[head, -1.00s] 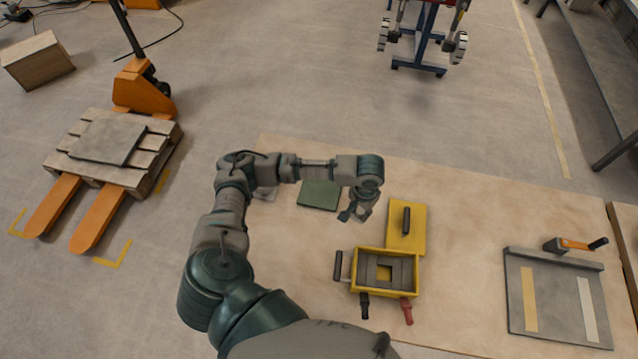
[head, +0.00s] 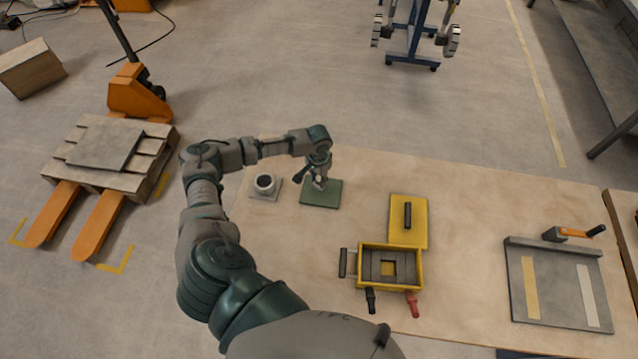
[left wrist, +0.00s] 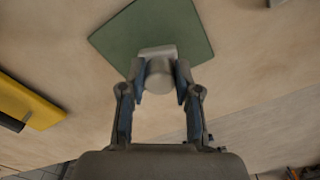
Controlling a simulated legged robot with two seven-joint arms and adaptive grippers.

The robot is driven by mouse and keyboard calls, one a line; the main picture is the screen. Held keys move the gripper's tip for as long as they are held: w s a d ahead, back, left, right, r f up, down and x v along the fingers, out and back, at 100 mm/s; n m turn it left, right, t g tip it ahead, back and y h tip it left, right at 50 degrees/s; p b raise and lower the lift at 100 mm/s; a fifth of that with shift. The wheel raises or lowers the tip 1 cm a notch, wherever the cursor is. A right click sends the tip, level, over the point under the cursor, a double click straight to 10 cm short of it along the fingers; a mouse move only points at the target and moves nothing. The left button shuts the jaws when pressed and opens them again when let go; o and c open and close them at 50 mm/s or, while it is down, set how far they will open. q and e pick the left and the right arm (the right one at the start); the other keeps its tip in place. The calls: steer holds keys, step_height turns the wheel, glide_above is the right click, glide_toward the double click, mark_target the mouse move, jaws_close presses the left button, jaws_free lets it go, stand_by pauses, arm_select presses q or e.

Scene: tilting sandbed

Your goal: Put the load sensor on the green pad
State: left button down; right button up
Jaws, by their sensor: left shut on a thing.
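The green pad (head: 325,196) lies flat on the wooden table, left of the yellow box; it also shows in the left wrist view (left wrist: 150,30). My left gripper (head: 320,181) is over the pad. In the left wrist view my left gripper (left wrist: 160,75) is shut on the load sensor (left wrist: 159,80), a small grey round piece with a flat block at its far side. The sensor appears over the pad's near edge in that view. In the head view it is mostly hidden by the fingers, and I cannot tell whether it touches the pad. My right gripper is not in view.
A grey block with a round socket (head: 264,185) stands just left of the pad. An open yellow box (head: 417,270) with leads and its yellow lid (head: 422,235) are to the right. A grey plate (head: 520,300) with two strips lies far right.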

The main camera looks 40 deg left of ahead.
mark_target(319, 179)
arm_select(q)
steer(key=f, duration=0.3)
steer(key=shift+d, duration=0.8)
steer(key=c, duration=1)
jaws_free()
steer(key=shift+f, duration=0.1)
steer(key=shift+o, duration=0.9)
steer(key=shift+a, duration=0.25)
steer(key=shift+a+f, duration=0.15)
steer(key=shift+a, duration=0.25)
steer(key=shift+r, duration=0.2)
steer(key=r, duration=1.1)
steer(key=shift+d, duration=0.4)
steer(key=shift+a+r, duration=0.1)
steer(key=shift+r, duration=0.3)
steer(key=shift+a+r, duration=0.1)
steer(key=shift+a, duration=0.05)
steer(key=shift+d, duration=0.2)
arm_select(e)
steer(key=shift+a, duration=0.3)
